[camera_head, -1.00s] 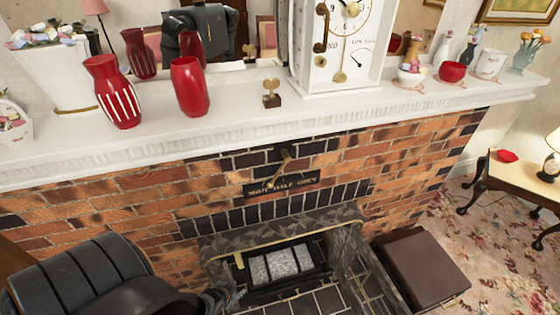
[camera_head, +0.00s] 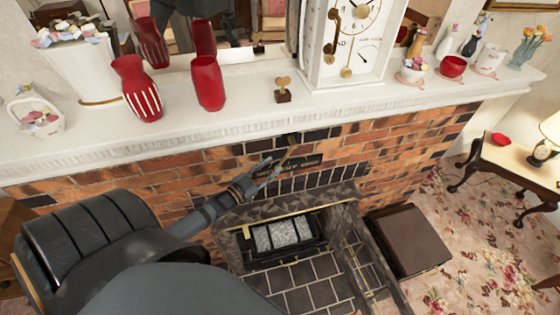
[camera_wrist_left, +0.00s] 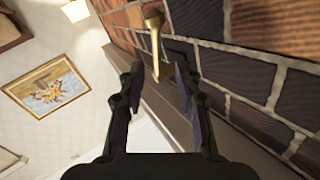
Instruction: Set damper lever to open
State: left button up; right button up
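The brass damper lever (camera_head: 287,155) is on the brick fireplace front, above the firebox. A dark plate (camera_head: 306,163) with lettering lies just below and behind it; "OPEN" is at its right end, and its left part is covered by my gripper. My left gripper (camera_head: 268,170) reaches in from the left and is close to the lever. In the left wrist view, the lever (camera_wrist_left: 155,42) comes down from the top, its lower end between the two spread fingers (camera_wrist_left: 158,74). The fingers are apart, and I cannot tell whether either touches the lever. My right gripper is not in view.
The white mantel (camera_head: 240,113) juts out above the lever, with red vases (camera_head: 208,83), a small wooden ornament (camera_head: 283,90) and a clock (camera_head: 345,45) on it. The stone firebox surround (camera_head: 290,205) is below. A brown box (camera_head: 408,242) stands at the right.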

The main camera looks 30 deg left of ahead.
aim_at(284, 159)
pick_arm(q)
jog(key=w, duration=0.3)
jog(key=w+d+b, duration=0.1)
jog(key=w, duration=0.1)
jog(key=shift+w, duration=0.15)
jog(key=shift+w+d, duration=0.2)
jog(key=shift+d, duration=0.1)
jog(key=shift+s, duration=0.2)
jog(key=c, duration=0.7)
jog(key=shift+w+a+r, duration=0.1)
jog(key=shift+w+r, duration=0.15)
jog(key=shift+r, duration=0.05)
grip_shut()
